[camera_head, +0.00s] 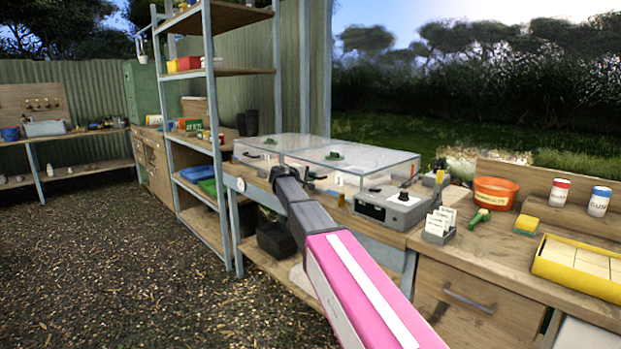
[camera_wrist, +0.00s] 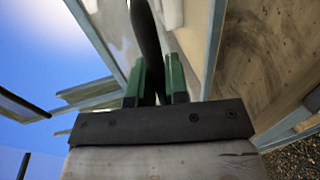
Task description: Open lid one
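A clear-topped case stands on the workbench in the head view, with a left glass lid (camera_head: 268,150) and a right glass lid (camera_head: 365,160). Both lids look closed. I cannot tell for sure which is lid one. My gripper (camera_head: 279,172) is at the front of the case, near the left lid's front edge. In the wrist view my gripper (camera_wrist: 156,80) has its green fingers apart. A dark strip shows between them; contact is unclear.
A grey instrument box (camera_head: 392,205) stands right of my arm, with a card holder (camera_head: 438,226) and an orange tub (camera_head: 495,193) further right. A tall shelf rack (camera_head: 215,100) rises left of the case. The gravel floor (camera_head: 110,260) at left is clear.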

